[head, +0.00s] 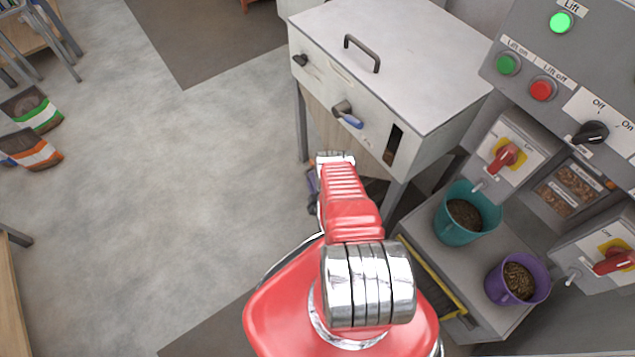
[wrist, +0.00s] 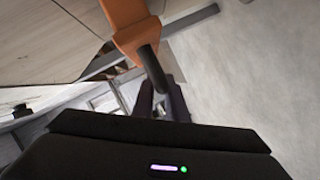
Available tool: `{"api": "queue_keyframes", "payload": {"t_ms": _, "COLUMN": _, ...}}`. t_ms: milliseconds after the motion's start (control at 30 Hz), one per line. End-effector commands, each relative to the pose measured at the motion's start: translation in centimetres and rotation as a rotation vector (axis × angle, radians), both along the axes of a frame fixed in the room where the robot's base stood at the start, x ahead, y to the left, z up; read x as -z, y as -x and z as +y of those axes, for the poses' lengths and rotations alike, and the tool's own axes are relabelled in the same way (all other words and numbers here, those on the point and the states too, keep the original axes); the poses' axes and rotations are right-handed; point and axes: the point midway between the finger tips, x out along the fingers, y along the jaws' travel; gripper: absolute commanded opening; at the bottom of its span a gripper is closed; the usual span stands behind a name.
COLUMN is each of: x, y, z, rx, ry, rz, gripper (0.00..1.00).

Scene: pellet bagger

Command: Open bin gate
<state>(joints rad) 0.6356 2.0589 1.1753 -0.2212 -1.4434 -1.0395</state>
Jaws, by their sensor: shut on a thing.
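In the wrist view an orange part (wrist: 130,28) at the top centre carries a dark handle rod (wrist: 151,65) that points down toward my gripper (wrist: 162,95). My gripper's dark fingers are shut on the end of this rod. In the head view the light grey bin (head: 425,105) stands on legs at the upper centre. My gripper (head: 313,188) shows only partly, low beside the bin's legs and behind my red arm. The orange part is hidden there, so how far the gate stands open I cannot tell.
The bin's front has a blue-handled latch (head: 347,116) and a black knob (head: 299,60). At right is a control panel (head: 545,60) with a lit green lamp. A teal bucket (head: 467,226) and a purple bucket (head: 500,287) hold pellets. Floor at left is mostly clear.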

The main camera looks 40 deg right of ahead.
Motion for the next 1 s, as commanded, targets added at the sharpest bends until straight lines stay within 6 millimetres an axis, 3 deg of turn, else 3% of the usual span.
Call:
{"api": "queue_keyframes", "payload": {"t_ms": 133, "x": -0.05, "y": -1.12, "z": 0.96, "rx": -0.008, "ry": 0.000, "rz": 0.000, "gripper": 0.00}}
{"api": "queue_keyframes", "payload": {"t_ms": 467, "x": -0.04, "y": -1.32, "z": 1.18, "rx": -0.008, "ry": -0.001, "rz": -0.001, "gripper": 0.00}}
{"api": "queue_keyframes", "payload": {"t_ms": 500, "x": -0.05, "y": -1.31, "z": 1.19, "rx": -0.008, "ry": -0.001, "rz": -0.001, "gripper": 0.13}}
{"api": "queue_keyframes", "payload": {"t_ms": 733, "x": -0.03, "y": -1.26, "z": 1.20, "rx": -0.008, "ry": -0.001, "rz": -0.001, "gripper": 0.29}}
{"api": "queue_keyframes", "payload": {"t_ms": 1000, "x": -0.03, "y": -1.19, "z": 1.23, "rx": -0.007, "ry": 0.000, "rz": -0.001, "gripper": 0.31}}
